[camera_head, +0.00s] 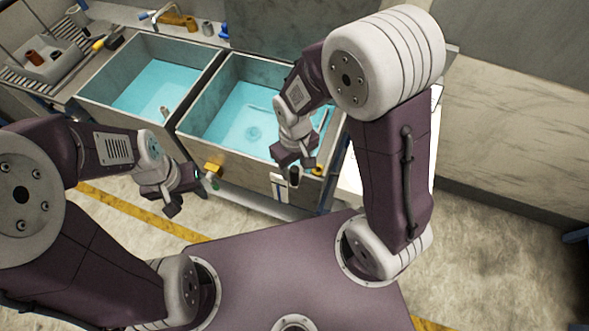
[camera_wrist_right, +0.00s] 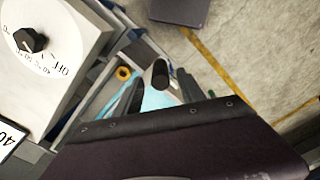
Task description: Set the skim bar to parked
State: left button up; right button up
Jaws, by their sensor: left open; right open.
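A bar with a black end cap (camera_wrist_right: 160,74) points up toward the camera in the right wrist view, and I take it for the skim bar. In the head view a black knob (camera_head: 293,172) shows just below my right gripper (camera_head: 294,158), by the front wall of the right basin; it looks like the same end. The rest of the bar is mostly hidden. My right gripper is open, over the basin's front rim; whether it touches the knob I cannot tell. My left gripper (camera_head: 174,202) is open and empty, in front of the basins.
Two basins of blue water stand side by side, left (camera_head: 98,98) and right (camera_head: 222,153). A yellow block (camera_head: 213,167) sits on the front wall. A white panel with a black dial (camera_wrist_right: 30,41) lies right of the basins. A draining rack (camera_head: 62,67) stands far left.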

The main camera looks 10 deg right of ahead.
notch_tip(320, 180, down, 2)
jog(key=shift+a+f, duration=0.1)
jog(key=shift+f, duration=0.1)
grip_shut()
dwell(1.4)
